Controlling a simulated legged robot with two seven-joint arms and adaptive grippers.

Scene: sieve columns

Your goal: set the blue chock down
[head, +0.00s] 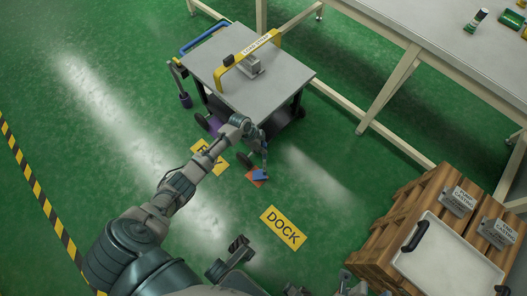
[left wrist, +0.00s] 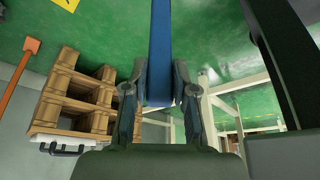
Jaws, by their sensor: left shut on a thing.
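The blue chock (head: 261,175) is small in the head view, low in front of the cart (head: 240,85). In the left wrist view the blue bar-like part (left wrist: 160,50) runs up between the fingers. My left gripper (head: 264,167) is shut on it; its fingers also show in the left wrist view (left wrist: 160,92). An orange patch (head: 253,182) shows on the floor beside and partly behind the chock. I cannot tell whether the chock touches the floor. My forearm hides part of the cart's near side and the floor.
The cart has dark wheels, a yellow bar and a blue handle. Yellow floor labels, one reading DOCK (head: 283,228), lie nearby. A wooden crate stack (head: 385,235) with a white tray (head: 450,265) stands at right. A long workbench (head: 440,45) is at upper right. Green floor at left is clear.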

